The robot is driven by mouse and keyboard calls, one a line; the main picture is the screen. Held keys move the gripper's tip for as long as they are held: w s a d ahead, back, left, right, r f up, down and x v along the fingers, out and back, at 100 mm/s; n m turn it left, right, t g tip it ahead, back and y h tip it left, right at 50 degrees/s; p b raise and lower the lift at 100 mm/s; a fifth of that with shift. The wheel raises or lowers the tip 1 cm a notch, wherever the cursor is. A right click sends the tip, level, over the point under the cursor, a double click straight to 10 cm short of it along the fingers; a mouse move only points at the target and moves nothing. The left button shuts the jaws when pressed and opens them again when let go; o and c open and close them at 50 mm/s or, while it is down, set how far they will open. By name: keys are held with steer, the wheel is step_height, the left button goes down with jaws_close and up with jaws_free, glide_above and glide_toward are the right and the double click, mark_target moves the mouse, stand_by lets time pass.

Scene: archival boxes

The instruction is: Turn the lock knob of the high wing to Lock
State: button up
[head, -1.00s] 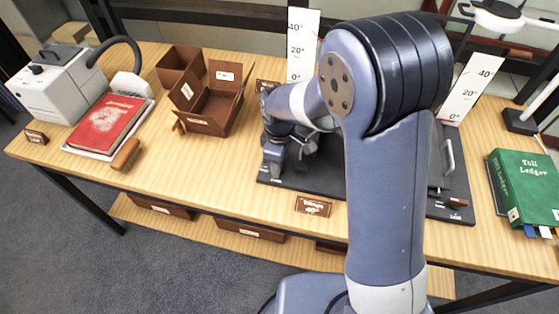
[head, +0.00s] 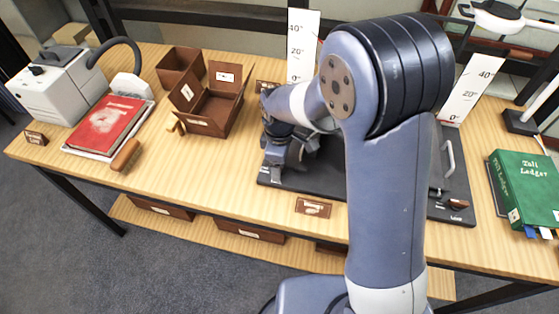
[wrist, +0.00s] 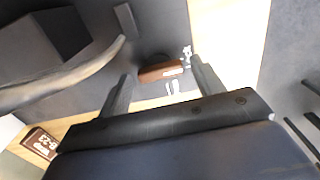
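A dark cradle (head: 330,183) lies on the table, largely hidden behind my arm. My gripper (head: 282,162) is low over its left front part. In the wrist view my gripper (wrist: 162,78) is open, with its two fingers apart. A brown lock knob (wrist: 158,72) shows between and just beyond the fingertips, beside small white marks too blurred to read. I cannot tell whether the fingers touch it. Another brown knob (head: 457,204) sits at the cradle's right front corner. White angle scales stand behind on the left (head: 302,45) and right (head: 471,88). The left wing is hidden.
A brown sign (head: 313,207) stands at the table's front edge. An open brown box (head: 212,105), a red book (head: 105,122) and a grey machine (head: 62,85) are on the left. A green ledger (head: 528,185) is on the right.

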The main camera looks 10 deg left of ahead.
steer(key=shift+o, duration=0.4)
steer(key=shift+r, duration=0.1)
step_height(320, 180, up, 11)
steer(key=shift+f, duration=0.2)
step_height(320, 180, down, 11)
steer(key=shift+r, duration=0.1)
stand_by(0.6)
stand_by(0.5)
